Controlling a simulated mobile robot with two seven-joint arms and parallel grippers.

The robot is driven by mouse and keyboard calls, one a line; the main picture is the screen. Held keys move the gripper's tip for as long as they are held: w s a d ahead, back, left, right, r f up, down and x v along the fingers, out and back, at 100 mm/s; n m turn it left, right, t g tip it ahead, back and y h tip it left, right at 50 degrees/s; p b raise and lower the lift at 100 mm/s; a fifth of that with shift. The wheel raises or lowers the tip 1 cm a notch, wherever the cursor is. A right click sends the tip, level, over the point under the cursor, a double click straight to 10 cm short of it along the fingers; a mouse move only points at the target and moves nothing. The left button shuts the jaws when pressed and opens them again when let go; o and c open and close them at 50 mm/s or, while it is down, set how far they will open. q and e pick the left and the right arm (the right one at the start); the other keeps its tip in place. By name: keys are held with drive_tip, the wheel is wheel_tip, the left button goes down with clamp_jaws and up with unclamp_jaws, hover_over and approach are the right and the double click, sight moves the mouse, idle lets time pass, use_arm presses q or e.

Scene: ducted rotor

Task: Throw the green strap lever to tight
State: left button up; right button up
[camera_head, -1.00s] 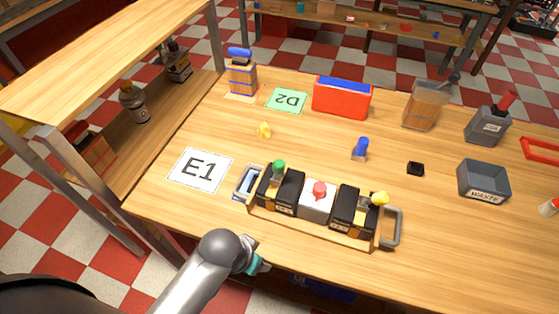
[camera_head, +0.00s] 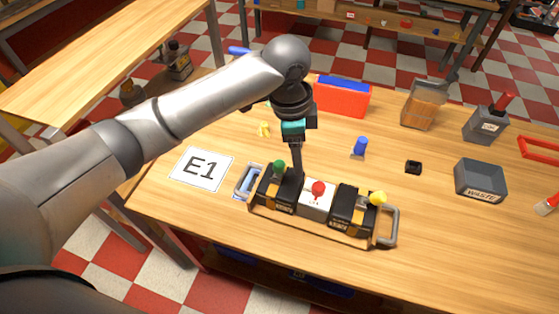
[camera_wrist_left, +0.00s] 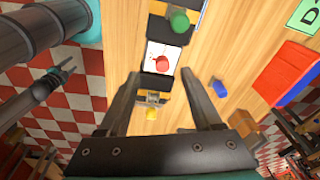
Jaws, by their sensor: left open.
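A green-knobbed lever (camera_head: 279,168) stands on the left black unit of a long strap rack (camera_head: 315,229) at the table's front. The lever also shows near the top of the left wrist view (camera_wrist_left: 179,20). My left gripper (camera_head: 298,177) points down, open and empty, over the rack, just right of the green knob and apart from it. In the left wrist view its two fingers (camera_wrist_left: 158,75) spread around the yellow end, below the green knob. My right gripper is out of the head view; a dark jointed shape at the left wrist view's left edge may be it.
A red knob (camera_head: 318,187) on a white box and a yellow knob (camera_head: 378,198) stand farther right on the rack. A blue peg (camera_head: 360,147), red bin (camera_head: 343,99) and grey waste bin (camera_head: 482,181) are behind.

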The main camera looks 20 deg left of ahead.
use_arm(q)
drive_tip(key=y, duration=0.2)
approach(279, 163)
drive_tip(key=shift+m+h, duration=0.3)
drive_tip(key=f, duration=0.3)
drive_tip(key=f+b, duration=0.1)
drive_tip(key=f, duration=0.3)
drive_tip(key=f+b, duration=0.1)
drive_tip(key=f, duration=0.2)
drive_tip(key=shift+w+a+f, duration=0.2)
drive_tip(key=shift+w, duration=0.2)
clamp_jaws()
